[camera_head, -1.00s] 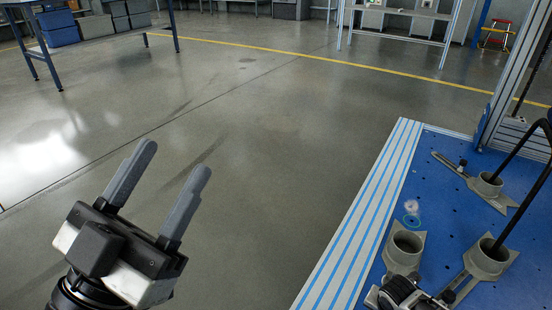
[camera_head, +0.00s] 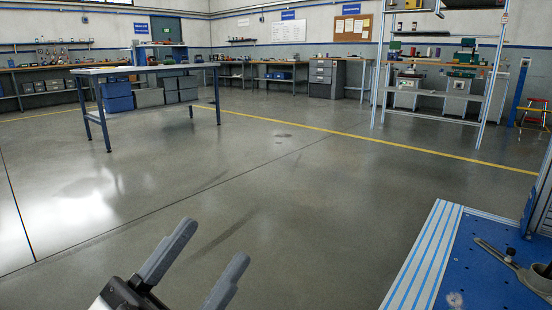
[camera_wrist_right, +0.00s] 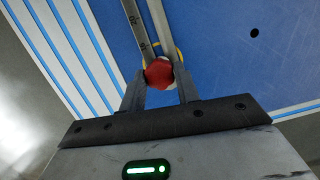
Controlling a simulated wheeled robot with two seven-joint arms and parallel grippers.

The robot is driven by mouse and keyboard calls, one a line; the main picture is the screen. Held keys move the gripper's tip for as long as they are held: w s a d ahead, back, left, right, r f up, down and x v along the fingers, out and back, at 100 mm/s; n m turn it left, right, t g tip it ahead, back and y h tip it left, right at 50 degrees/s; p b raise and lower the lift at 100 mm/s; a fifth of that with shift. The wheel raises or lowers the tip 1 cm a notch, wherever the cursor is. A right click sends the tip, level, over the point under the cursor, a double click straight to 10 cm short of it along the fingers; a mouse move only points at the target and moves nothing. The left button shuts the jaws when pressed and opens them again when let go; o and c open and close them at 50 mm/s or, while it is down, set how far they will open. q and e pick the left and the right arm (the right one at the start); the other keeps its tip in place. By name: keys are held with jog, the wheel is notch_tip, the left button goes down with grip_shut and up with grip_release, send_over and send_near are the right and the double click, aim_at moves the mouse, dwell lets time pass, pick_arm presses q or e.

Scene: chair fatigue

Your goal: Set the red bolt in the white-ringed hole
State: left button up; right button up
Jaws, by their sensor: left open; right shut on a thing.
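The red bolt (camera_wrist_right: 158,73) shows its round red head between the fingers of my right gripper (camera_wrist_right: 159,80) in the right wrist view. The gripper is shut on it, above the blue plate (camera_wrist_right: 225,65). A pale rim and part of a yellow ring show behind the head; I cannot tell whether the pale rim belongs to the white-ringed hole. The bolt's shank is hidden. In the head view, a small whitish round spot (camera_head: 455,300) lies on the blue plate at the bottom edge; I cannot tell what it is. My left gripper (camera_head: 213,246) is open and empty over the floor.
A grey bar with markings (camera_wrist_right: 138,25) runs close beside the bolt head. A grey clamp foot (camera_head: 537,280) stands on the blue plate at the right. The striped plate edge (camera_head: 425,258) borders open floor. A blue-legged table (camera_head: 145,70) stands far left.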

jog(key=shift+r+p, duration=2.35)
jog(key=shift+p, duration=0.05)
notch_tip(320, 180, up, 4)
jog(key=p, duration=0.4)
jog(key=shift+p, duration=0.3)
jog(key=shift+w, duration=0.1)
